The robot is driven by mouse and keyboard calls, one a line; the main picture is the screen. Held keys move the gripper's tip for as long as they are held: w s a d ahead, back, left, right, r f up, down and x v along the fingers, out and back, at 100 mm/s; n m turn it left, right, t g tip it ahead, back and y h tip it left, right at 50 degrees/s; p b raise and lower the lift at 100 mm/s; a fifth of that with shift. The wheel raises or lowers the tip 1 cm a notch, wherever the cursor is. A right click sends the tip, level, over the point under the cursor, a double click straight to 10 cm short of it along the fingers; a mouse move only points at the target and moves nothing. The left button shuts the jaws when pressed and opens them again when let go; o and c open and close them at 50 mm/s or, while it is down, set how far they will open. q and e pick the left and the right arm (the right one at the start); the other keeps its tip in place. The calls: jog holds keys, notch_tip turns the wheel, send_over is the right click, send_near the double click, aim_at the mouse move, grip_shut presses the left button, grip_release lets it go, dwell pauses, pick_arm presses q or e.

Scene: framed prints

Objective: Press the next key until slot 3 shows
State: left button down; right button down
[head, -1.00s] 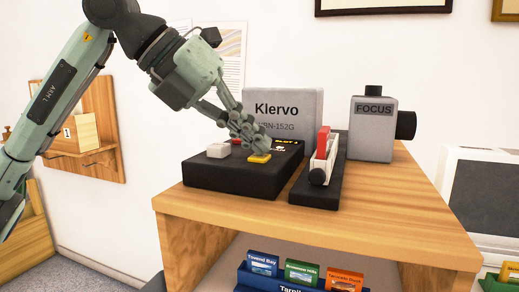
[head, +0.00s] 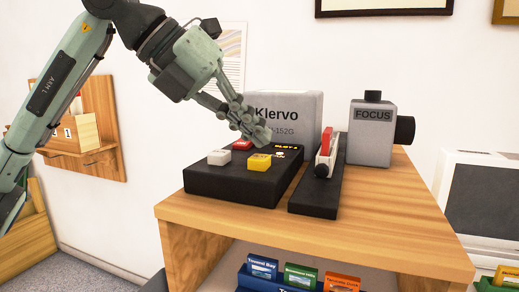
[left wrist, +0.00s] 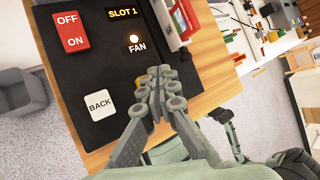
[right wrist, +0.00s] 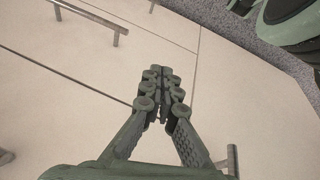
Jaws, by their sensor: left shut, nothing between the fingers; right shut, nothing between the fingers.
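The black control box (head: 230,187) sits on the wooden cabinet top. It carries a yellow key (head: 259,161), a white key (head: 219,157) and a red switch (head: 242,145). In the left wrist view the white key (left wrist: 100,104) reads BACK, the red switch (left wrist: 71,31) reads OFF/ON, and the display (left wrist: 123,13) reads SLOT 1. The yellow key is mostly hidden there behind my fingers, and its label is not readable. My left gripper (head: 261,137) is shut and empty, just above and behind the yellow key. My right gripper (right wrist: 158,80) is shut and empty, away from the box.
A grey Klervo projector body (head: 305,108) stands behind the box. A black strip with a red-and-white slide part (head: 326,155) lies to its right, near a grey FOCUS unit (head: 371,135). Colored slide boxes (head: 300,275) sit on the shelf below.

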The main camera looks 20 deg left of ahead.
aim_at(254, 157)
pick_arm(q)
notch_tip(254, 157, up, 5)
jog(key=p, duration=0.4)
jog(key=shift+p, duration=0.3)
dwell(0.6)
